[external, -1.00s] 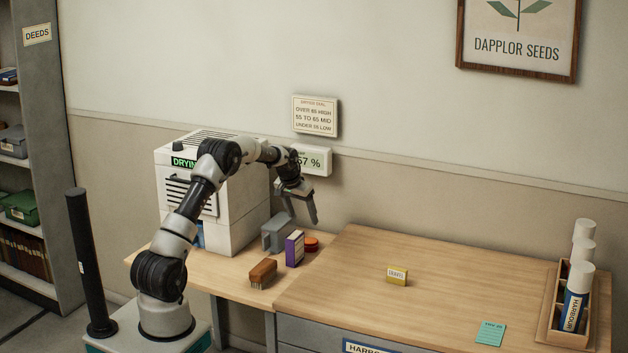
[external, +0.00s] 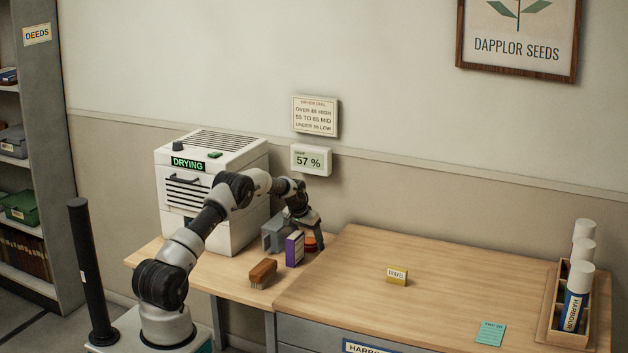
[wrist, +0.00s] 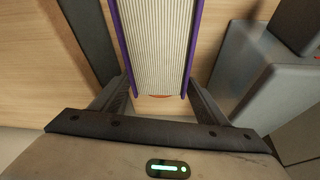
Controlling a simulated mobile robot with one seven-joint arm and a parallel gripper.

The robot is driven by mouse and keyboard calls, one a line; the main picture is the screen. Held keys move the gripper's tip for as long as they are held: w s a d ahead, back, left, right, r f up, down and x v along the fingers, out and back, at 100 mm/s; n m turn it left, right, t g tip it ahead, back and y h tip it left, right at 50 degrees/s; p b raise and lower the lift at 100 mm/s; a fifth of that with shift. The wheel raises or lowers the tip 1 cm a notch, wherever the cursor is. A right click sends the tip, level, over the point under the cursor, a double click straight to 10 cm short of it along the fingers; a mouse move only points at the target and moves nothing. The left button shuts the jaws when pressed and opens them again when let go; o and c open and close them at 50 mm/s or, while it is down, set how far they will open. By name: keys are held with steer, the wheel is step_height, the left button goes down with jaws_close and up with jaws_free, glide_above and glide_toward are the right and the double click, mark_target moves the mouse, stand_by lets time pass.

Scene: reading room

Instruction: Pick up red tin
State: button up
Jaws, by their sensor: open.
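The red tin (external: 310,243) is on the wooden side counter at the back, just behind an upright purple book (external: 294,249) and partly hidden by it and by my gripper. My gripper (external: 309,230) is open, pointing down right over the tin. In the wrist view the book's page edges (wrist: 155,45) fill the space ahead of the open fingers (wrist: 158,98). Only a thin red sliver of the tin (wrist: 160,97) shows there, between the fingers. I cannot tell how far down the fingers reach around it.
A grey metal bookend-like object (external: 272,236) stands left of the book. A brown brush (external: 262,273) lies in front. The white dryer (external: 240,215) stands at the left.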

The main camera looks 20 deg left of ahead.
steer(key=c, duration=1.2)
